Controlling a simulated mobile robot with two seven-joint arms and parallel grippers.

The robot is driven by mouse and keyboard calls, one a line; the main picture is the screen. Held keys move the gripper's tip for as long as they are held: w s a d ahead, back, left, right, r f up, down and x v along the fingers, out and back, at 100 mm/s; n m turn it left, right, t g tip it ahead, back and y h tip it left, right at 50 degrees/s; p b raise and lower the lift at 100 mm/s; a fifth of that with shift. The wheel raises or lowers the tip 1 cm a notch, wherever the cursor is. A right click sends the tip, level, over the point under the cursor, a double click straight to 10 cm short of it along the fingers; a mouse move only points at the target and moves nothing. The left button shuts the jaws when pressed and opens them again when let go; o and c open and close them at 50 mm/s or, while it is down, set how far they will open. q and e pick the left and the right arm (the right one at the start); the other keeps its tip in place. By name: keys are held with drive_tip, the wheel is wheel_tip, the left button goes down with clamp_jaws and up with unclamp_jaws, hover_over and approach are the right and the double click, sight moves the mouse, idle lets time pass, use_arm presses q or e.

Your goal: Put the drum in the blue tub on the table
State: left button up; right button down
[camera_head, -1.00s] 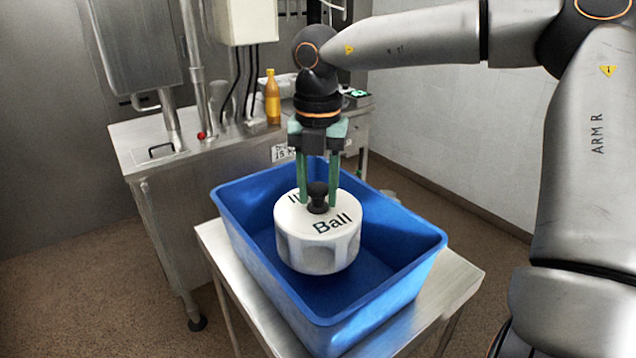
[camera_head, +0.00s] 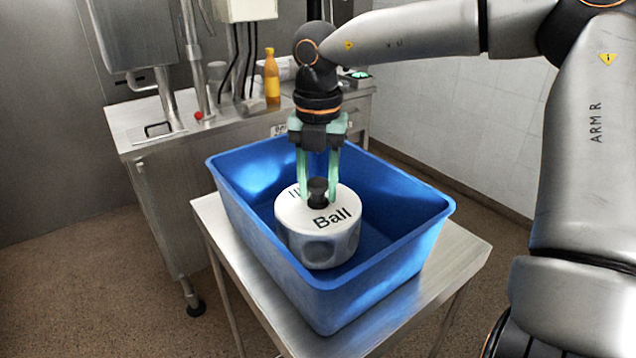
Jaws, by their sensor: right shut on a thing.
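The drum (camera_head: 312,240) is a white, squat cylinder with dark lettering reading "Ball" and a black knob on top. It is upright inside the blue tub (camera_head: 268,247), its top below the tub's rim. I cannot tell whether its underside touches the tub floor. The tub stands on a metal table (camera_head: 464,262). My right gripper (camera_head: 318,196) points down from above, its green fingers shut on the drum at the knob. My left gripper is not in view.
A steel counter (camera_head: 150,134) stands behind to the left, with an orange bottle (camera_head: 271,78) on it. A white tiled wall (camera_head: 455,120) is at the right. Inside the tub there is free floor to the right of the drum.

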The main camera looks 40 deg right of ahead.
drive_tip(key=shift+r, duration=0.1)
unclamp_jaws()
idle(0.7)
drive_tip(key=shift+r+p, duration=3.1)
drive_tip(key=shift+r, duration=1.4)
drive_tip(key=shift+f, duration=0.1)
